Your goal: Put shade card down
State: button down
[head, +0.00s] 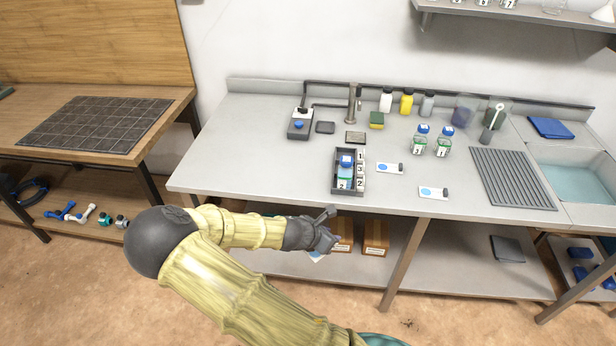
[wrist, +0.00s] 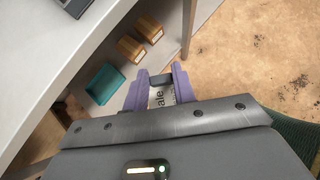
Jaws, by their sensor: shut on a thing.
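My gripper (head: 326,230) is in front of the counter's front edge, below its top, over the floor. In the wrist view my gripper (wrist: 160,88) has its two purple fingers shut on a white shade card (wrist: 163,98) with dark lettering, partly readable as "ale", and a dark block at one end. In the head view a bit of white and blue (head: 317,257) shows below my gripper, probably the card; most of it is hidden. Two similar white cards with blue dots and dark ends lie on the counter, one nearer the tray (head: 389,168) and one farther right (head: 432,192).
The grey counter (head: 250,165) is clear at its front left. Capped jars (head: 419,146), a ribbed mat (head: 510,180) and a sink (head: 580,185) are to the right. Boxes (head: 375,238) stand on the lower shelf.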

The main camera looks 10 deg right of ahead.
jog(key=f+n+t+y, duration=0.1)
jog(key=n, duration=0.1)
jog(key=w+f+n+t+y, duration=0.1)
jog(key=n, duration=0.1)
jog(key=shift+w+f, duration=0.15)
jog(key=shift+f, duration=0.25)
jog(key=shift+w+f+n+t+y, duration=0.25)
jog(key=shift+n+t+y, duration=0.15)
jog(key=shift+n+y, duration=0.15)
jog(key=shift+w+a+n+t+y, duration=0.2)
jog(key=shift+n+y, duration=0.55)
jog(key=shift+n, duration=0.3)
jog(key=shift+w+a+n+t+y, duration=0.15)
jog(key=shift+w+n+t+y, duration=0.1)
jog(key=shift+n+y, duration=0.65)
jog(key=shift+w+a+n+t+y, duration=0.2)
jog(key=shift+n+y, duration=0.4)
jog(key=shift+n, duration=0.6)
